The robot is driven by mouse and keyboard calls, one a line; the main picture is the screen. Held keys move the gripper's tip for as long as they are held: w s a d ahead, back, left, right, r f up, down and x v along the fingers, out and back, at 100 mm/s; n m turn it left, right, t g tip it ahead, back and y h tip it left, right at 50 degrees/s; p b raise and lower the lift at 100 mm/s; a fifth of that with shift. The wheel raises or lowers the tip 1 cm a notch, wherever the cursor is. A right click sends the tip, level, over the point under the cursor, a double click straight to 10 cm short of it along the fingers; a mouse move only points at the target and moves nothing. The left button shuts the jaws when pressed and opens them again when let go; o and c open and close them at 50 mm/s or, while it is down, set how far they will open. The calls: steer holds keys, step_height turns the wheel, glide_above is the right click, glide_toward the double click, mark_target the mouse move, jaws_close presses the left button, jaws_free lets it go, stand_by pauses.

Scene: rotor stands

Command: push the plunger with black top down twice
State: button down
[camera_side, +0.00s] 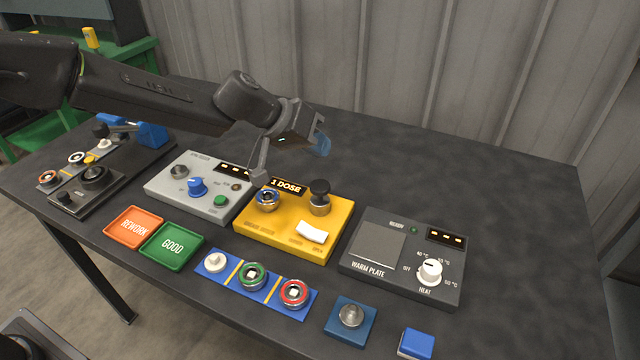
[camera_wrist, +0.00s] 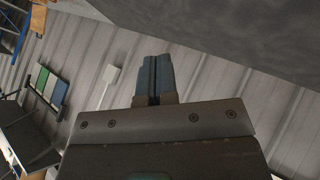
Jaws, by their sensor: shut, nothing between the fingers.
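The plunger with the black top (camera_side: 320,190) stands upright at the right rear of the yellow box (camera_side: 276,228). The yellow box also carries a "1 DOSE" label, a blue-ringed rotor (camera_side: 267,198) at its left and a white rocker (camera_side: 311,232) at its front right. My gripper (camera_side: 320,145) is raised above and behind the yellow box, apart from the plunger. Its blue fingers are shut with nothing between them; in the wrist view the fingertips (camera_wrist: 155,76) lie side by side against the grey wall. The plunger does not show in the wrist view.
A grey box (camera_side: 200,186) with knobs is left of the yellow box; the warm plate (camera_side: 376,248) is right. In front lie the orange tray (camera_side: 134,226), green tray (camera_side: 172,246) and a blue strip (camera_side: 235,277) with rotors. The table's right and rear are clear.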

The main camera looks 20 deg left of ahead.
mark_target(318, 184)
stand_by(0.3)
step_height(318, 184, up, 4)
steer(key=shift+f, duration=0.1)
stand_by(0.4)
steer(key=shift+f, duration=4.45)
steer(key=shift+f, duration=0.1)
steer(key=shift+f, duration=0.3)
